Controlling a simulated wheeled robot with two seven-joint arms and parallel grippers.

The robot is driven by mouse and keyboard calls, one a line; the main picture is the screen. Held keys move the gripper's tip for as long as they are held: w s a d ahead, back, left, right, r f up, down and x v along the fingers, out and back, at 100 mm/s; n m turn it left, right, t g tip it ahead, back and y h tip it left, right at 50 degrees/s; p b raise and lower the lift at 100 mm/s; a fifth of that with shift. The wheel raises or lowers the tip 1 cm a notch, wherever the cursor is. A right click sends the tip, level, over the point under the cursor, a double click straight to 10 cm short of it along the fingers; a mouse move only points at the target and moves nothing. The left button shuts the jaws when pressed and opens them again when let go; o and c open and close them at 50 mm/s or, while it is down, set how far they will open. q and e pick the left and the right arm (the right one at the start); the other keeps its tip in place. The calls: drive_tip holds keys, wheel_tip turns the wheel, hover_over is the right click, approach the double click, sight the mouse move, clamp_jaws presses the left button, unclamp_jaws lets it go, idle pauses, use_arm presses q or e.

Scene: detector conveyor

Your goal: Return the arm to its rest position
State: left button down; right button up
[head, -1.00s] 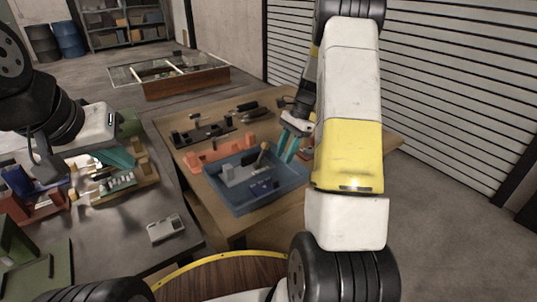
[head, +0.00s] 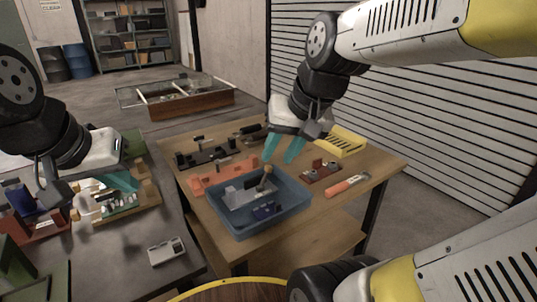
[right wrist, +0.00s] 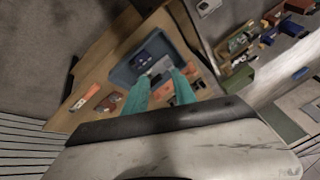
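My right gripper (head: 281,149) has teal fingers that stand apart with nothing seen between them. It hangs above the back of the blue tray (head: 290,214) on the wooden table, clear of it. In the right wrist view its fingers (right wrist: 160,92) point toward the same tray (right wrist: 122,78). My left gripper (head: 122,181) is low over the green board and wooden fixture (head: 150,196) on the dark table at left. Its fingers are partly hidden, so their opening is unclear.
The blue tray holds grey and dark blue parts and a wooden-handled tool. Beside it lie an orange-handled tool (head: 347,185), a brown block (head: 321,172) and a yellow slotted tray (head: 341,141). A pale device (head: 166,251) lies on the dark table. A shutter wall stands at right.

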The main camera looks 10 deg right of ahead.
drive_tip(key=shift+s+a+n+t, duration=0.25)
drive_tip(key=shift+s+n, duration=0.2)
drive_tip(key=shift+s, duration=0.4)
drive_tip(key=shift+s+a+n+t, duration=0.1)
drive_tip(key=shift+s+n+t, duration=0.3)
drive_tip(key=shift+s, duration=0.45)
